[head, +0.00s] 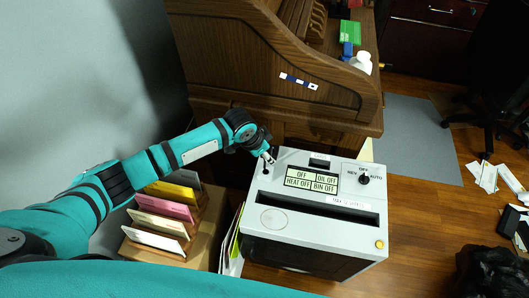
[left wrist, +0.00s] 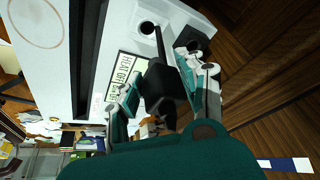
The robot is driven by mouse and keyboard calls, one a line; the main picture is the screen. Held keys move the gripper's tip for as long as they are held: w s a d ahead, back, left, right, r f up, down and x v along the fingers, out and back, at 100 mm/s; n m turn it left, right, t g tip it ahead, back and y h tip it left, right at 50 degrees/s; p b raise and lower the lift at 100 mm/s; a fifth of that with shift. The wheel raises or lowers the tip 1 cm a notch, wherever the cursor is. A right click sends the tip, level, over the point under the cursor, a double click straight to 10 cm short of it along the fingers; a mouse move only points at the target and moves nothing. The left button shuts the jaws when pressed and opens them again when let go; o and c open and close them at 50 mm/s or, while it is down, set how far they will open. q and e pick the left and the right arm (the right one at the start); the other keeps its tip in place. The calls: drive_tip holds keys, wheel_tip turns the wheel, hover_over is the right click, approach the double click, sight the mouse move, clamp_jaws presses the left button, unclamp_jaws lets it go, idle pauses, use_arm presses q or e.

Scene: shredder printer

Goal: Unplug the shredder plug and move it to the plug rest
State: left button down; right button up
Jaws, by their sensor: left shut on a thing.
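The shredder (head: 310,205) is a light grey machine on the floor beside the wooden desk. My left gripper (head: 268,160) is at its back left top corner. In the left wrist view my left gripper (left wrist: 165,100) is shut on a black block, which I take to be the shredder plug (left wrist: 160,82). A thin black stem or cord runs from this block to a round dark-centred socket or hole (left wrist: 147,28) on the light top. Whether the stem sits inside it is unclear. I cannot identify the plug rest for certain. My right gripper is not in view.
The shredder top has a label panel (head: 312,180), a dark slot (head: 318,208) and a black knob (head: 364,179). A file holder (head: 206,240) with coloured folders stands to its left. The wooden desk (head: 230,60) rises close behind. Open floor (head: 425,235) lies to the right.

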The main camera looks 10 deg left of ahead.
use_arm(q)
drive_tip(key=shift+s+f, duration=0.1)
drive_tip(key=shift+f, duration=0.5)
wheel_tip(320, 180, down, 2)
drive_tip(key=shift+f+b, duration=0.25)
drive_tip(key=shift+b, duration=0.75)
drive_tip(key=shift+f+b, duration=0.45)
drive_tip(key=shift+f, duration=0.6)
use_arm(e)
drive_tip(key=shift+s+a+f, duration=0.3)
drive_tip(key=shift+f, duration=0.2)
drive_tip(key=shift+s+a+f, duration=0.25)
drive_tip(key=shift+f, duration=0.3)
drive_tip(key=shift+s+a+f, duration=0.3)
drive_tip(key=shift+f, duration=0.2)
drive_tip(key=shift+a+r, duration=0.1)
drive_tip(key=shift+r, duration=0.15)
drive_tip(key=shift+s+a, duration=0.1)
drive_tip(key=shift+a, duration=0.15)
use_arm(q)
drive_tip(key=shift+p, duration=0.4)
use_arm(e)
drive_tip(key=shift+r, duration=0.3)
use_arm(q)
drive_tip(key=shift+f, duration=0.25)
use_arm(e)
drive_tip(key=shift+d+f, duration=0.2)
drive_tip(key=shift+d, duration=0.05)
